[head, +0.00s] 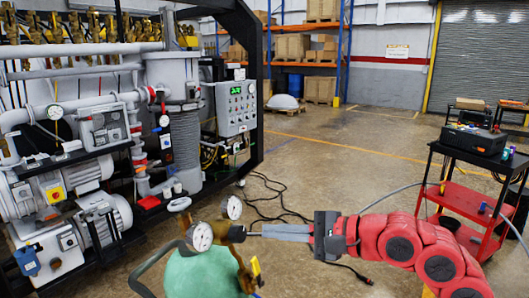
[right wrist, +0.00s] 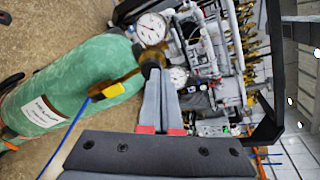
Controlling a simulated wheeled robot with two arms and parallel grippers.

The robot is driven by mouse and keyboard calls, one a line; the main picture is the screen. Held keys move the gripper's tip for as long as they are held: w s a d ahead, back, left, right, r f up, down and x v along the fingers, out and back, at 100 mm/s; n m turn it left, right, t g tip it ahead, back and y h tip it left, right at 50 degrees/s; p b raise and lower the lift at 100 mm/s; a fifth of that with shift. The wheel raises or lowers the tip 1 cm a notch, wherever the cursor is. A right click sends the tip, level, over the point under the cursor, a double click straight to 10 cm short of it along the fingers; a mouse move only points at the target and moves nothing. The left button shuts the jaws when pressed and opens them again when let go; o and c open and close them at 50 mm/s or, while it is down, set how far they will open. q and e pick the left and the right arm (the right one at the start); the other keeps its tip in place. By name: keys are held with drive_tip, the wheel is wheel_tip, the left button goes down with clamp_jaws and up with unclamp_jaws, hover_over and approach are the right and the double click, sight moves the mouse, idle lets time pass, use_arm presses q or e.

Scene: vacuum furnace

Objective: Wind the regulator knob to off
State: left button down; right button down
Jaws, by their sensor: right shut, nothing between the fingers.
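A green gas cylinder (head: 205,275) stands in the lower middle of the head view, with a brass regulator (head: 236,233) and two white-faced gauges (head: 201,237) (head: 232,207) on it. My right gripper (head: 250,233) reaches in from the right with its fingers shut, the tips at the right side of the regulator. In the right wrist view the shut fingers (right wrist: 158,78) end at a dark round knob (right wrist: 149,62) beside a gauge (right wrist: 151,29). The tips partly cover the knob, and I cannot tell whether they touch it. The knob's turned position is not readable. My left gripper is out of view.
A yellow tag (head: 256,267) hangs by the regulator, and a grey curved bar or hose (head: 150,262) passes left of the cylinder. The vacuum furnace (head: 90,150) fills the left. A red cart (head: 470,203) stands right. Black cables (head: 265,187) lie on otherwise open floor.

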sight(242, 229)
drive_tip(key=p+x, duration=0.1)
drive_tip(key=x, duration=0.7)
drive_tip(key=shift+d, duration=0.1)
idle(0.4)
drive_tip(key=shift+w+d+f+b, duration=0.1)
drive_tip(key=shift+f+b, duration=0.15)
drive_tip(key=shift+b, duration=0.15)
idle(0.7)
